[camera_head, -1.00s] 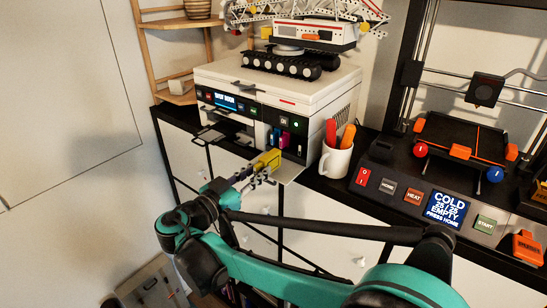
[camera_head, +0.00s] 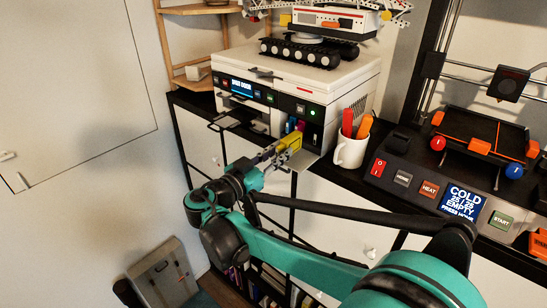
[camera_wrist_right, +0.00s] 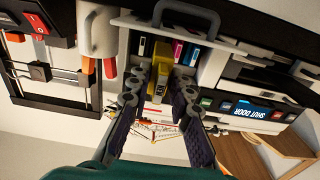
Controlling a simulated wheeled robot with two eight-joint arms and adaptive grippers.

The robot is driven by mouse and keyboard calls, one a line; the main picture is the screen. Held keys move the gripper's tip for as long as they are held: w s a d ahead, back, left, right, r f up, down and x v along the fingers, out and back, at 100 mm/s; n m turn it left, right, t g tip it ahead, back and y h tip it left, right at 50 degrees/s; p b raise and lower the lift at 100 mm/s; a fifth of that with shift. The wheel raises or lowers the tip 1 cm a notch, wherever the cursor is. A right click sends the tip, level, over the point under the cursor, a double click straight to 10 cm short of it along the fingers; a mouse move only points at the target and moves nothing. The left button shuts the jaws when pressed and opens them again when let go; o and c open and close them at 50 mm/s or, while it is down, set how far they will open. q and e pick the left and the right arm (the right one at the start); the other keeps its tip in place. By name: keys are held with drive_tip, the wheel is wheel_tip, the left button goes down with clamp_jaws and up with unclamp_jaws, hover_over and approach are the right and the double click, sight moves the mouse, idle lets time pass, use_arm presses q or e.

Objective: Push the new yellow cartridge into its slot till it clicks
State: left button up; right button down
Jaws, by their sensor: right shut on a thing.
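The yellow cartridge (camera_head: 289,142) is held at the open cartridge bay of the white printer (camera_head: 310,88). It also shows in the right wrist view (camera_wrist_right: 161,78), its far end at or just inside the bay's opening. I cannot tell how deep it sits. My right gripper (camera_head: 275,156) is shut on it from behind, one finger on each side in the wrist view (camera_wrist_right: 158,97). The bay's other cartridges stand beside it, among them a magenta one (camera_wrist_right: 178,51) and a blue one (camera_wrist_right: 193,55). My left gripper is not in view.
The bay door (camera_head: 303,160) hangs open below the slots. A white mug (camera_head: 352,148) with red and orange handles stands close to the right of the bay. The printer's screen (camera_head: 242,86) reads "SHUT DOOR". A 3D printer (camera_head: 480,140) stands farther right.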

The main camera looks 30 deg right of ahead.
sight(305, 143)
drive_tip(key=shift+b+x, duration=0.3)
drive_tip(key=shift+x, duration=3)
drive_tip(key=shift+b+x, duration=0.35)
drive_tip(key=shift+x, duration=2.4)
drive_tip(key=shift+s+f, duration=0.15)
drive_tip(key=c, duration=1.3)
unclamp_jaws()
drive_tip(key=shift+a, duration=0.1)
